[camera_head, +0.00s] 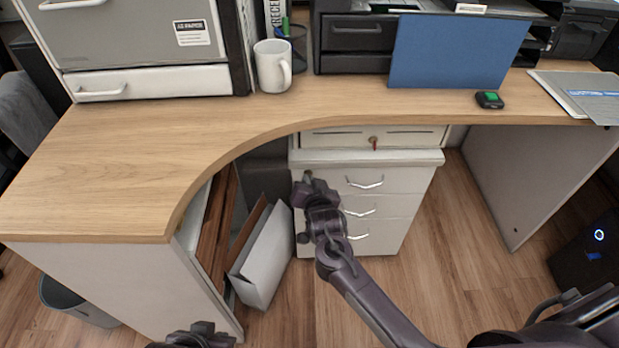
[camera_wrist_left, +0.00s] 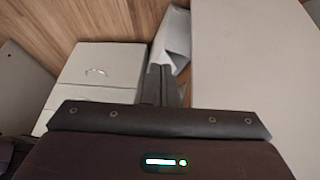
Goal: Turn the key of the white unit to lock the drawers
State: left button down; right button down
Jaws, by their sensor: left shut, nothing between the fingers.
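The white drawer unit (camera_head: 385,225) stands under the desk, with several drawers with silver handles. It also shows in the left wrist view (camera_wrist_left: 105,60). My right gripper (camera_head: 308,182) is in front of the unit's upper left front, beside the top drawer. A small round grey part, perhaps the lock or key (camera_head: 308,175), shows there; the gripper hides most of this spot, and I cannot tell whether they touch. Whether the right fingers are open is unclear. My left gripper (camera_wrist_left: 162,85) is shut and empty, low near the desk's left end, away from the unit.
A cream under-desk drawer (camera_head: 335,137) above the unit has a key with a red tag (camera_head: 374,142). A white open box (camera_head: 265,260) stands left of the unit. The curved wooden desktop (camera_head: 130,150) overhangs. Floor (camera_head: 450,260) right of the unit is clear.

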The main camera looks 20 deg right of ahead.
pick_arm(q)
jog(key=s+a+n+g+y+p, duration=0.1)
jog(key=s+a+g+y+p, duration=0.1)
jog(key=a+p, duration=0.3)
jog(key=shift+a+f+g, duration=0.15)
jog(key=shift+a+g, duration=0.3)
jog(key=shift+g, duration=0.25)
pick_arm(e)
jog(key=shift+a+n+g+h, duration=0.15)
jog(key=shift+n+g+h, duration=0.25)
jog(key=shift+n+h, duration=1.15)
jog(key=shift+n+y, duration=0.25)
jog(key=c, duration=1.6)
grip_release()
jog(key=shift+c, duration=0.2)
